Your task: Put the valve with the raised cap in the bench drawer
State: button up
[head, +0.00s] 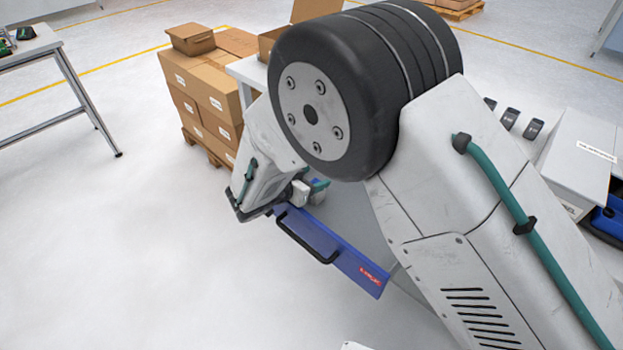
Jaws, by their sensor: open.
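The bench drawer (352,264) shows as a blue front with a black bar handle and a red label. It appears pulled out, with a grey inside behind it, mostly covered by my arm. My gripper (310,191) is small and partly hidden at the end of my arm, by the far left end of the drawer front. It is open. A small teal part shows there, but I cannot tell whether it belongs to the gripper. I cannot make out any valve with a raised cap; my arm hides much of the bench.
Stacked cardboard boxes (207,92) stand on a pallet behind the drawer. A grey table (32,45) is at upper left. At right are several small dark items (510,119) and a white box (577,160). The floor at left is clear.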

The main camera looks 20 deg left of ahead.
jog(key=v, duration=1.2)
jog(key=shift+r, duration=0.25)
jog(key=w+d+r+g+h, duration=0.2)
jog(key=w+d+r+g, duration=0.15)
jog(key=d+r, duration=0.4)
jog(key=w+d+r+g+h, duration=0.15)
jog(key=w+d+r, duration=0.3)
jog(key=d, duration=0.65)
jog(key=s+d+r+g+y, duration=0.15)
jog(key=d+r, duration=0.25)
jog(key=d, duration=0.4)
jog(key=s+d+r+g, duration=0.1)
jog(key=d+r+g, duration=0.2)
jog(key=d, duration=0.5)
jog(key=s+d+r+n+g+y, duration=0.1)
jog(key=s+d+r+y, duration=0.1)
jog(key=s+d, duration=0.45)
jog(key=s+d+r+n+g+y, duration=0.1)
jog(key=s+d+r+g, duration=0.15)
jog(key=s+d, duration=0.4)
jog(key=s+d+n+t+y, duration=0.2)
jog(key=s+d+y, duration=0.2)
jog(key=s, duration=0.5)
jog(key=shift+d+f, duration=0.25)
jog(key=shift+d, duration=0.05)
